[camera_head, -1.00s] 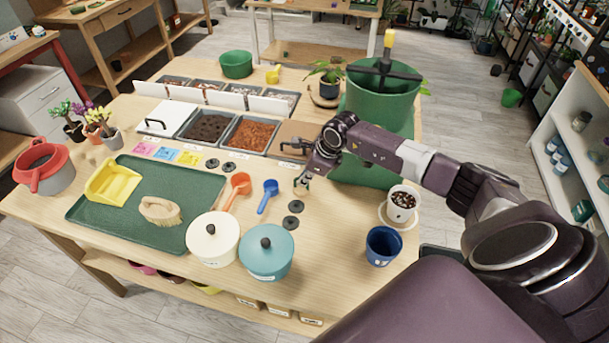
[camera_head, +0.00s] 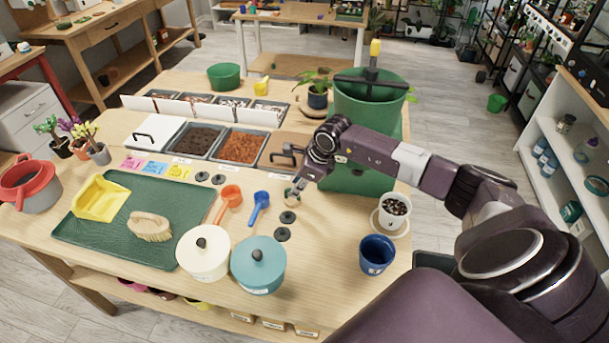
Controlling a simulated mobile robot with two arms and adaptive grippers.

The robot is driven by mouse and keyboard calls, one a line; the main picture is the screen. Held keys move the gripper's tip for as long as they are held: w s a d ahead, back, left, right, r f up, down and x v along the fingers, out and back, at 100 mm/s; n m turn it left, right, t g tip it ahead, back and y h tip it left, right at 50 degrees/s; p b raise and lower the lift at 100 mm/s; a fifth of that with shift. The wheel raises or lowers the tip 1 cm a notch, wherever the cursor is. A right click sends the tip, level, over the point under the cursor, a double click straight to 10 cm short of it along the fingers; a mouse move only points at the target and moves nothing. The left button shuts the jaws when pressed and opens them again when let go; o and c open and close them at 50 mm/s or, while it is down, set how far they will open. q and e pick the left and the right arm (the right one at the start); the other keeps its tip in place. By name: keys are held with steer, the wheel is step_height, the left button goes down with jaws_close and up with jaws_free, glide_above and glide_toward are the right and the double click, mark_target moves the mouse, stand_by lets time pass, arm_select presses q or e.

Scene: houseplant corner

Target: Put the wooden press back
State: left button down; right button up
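I cannot make out a wooden press anywhere in this view. My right gripper (camera_head: 293,193) hangs low over the table, just behind two black discs (camera_head: 288,217). Its fingers are small and partly hidden by the wrist, so I cannot tell whether they are open, shut or holding something. A white pot with dark soil (camera_head: 395,208) stands on a saucer to the right of the gripper. My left gripper is not in view.
A blue cup (camera_head: 377,255), a teal lidded pot (camera_head: 259,270) and a cream lidded pot (camera_head: 204,259) stand near the front edge. Blue (camera_head: 259,205) and orange scoops (camera_head: 229,202) lie left of the gripper. A tall green container (camera_head: 368,110) stands behind my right arm.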

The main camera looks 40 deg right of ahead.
steer(key=b+v, duration=0.3)
steer(key=v, duration=0.7)
